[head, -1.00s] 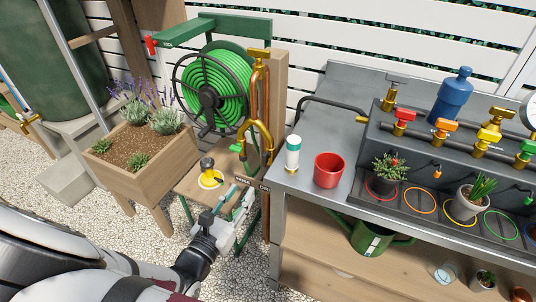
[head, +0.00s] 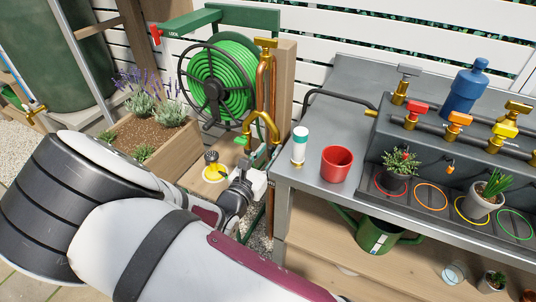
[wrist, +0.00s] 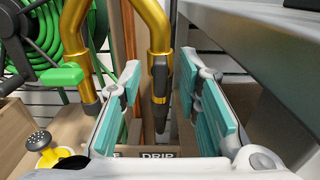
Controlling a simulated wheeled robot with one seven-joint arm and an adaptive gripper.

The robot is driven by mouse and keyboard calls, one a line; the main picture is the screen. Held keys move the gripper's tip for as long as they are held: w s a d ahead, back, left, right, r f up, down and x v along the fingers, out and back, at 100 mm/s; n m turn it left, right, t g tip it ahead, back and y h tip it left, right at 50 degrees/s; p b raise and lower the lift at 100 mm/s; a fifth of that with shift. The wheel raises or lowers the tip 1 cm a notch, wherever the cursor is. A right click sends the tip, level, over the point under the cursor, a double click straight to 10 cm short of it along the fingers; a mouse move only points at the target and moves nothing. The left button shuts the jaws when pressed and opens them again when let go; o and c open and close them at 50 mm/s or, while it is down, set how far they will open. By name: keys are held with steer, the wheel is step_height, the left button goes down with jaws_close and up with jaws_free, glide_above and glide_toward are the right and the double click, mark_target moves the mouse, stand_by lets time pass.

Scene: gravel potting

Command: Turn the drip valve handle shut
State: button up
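In the wrist view, a dark lever handle (wrist: 160,92) hangs straight down below a brass pipe, above a plate marked DRIP (wrist: 157,155). I take it for the drip valve handle. My gripper (wrist: 165,100) is open, with one teal-padded finger on each side of the lever in the picture. I see no contact, and I cannot tell how deep the lever lies between the pads. In the head view my gripper (head: 258,180) is at the bench's left end, below the curved brass pipe (head: 262,122). The drip handle is not clear there.
A green handle (wrist: 62,77) sits on the neighbouring brass pipe, left of my fingers. The metal bench (head: 300,178) is close on the right. A hose reel (head: 215,85) is behind.

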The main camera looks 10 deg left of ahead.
jaws_close()
steer(key=m, duration=0.4)
steer(key=shift+m, duration=0.3)
stand_by(0.3)
jaws_free()
steer(key=shift+s, duration=0.1)
steer(key=v, duration=1.1)
steer(key=shift+s, duration=0.4)
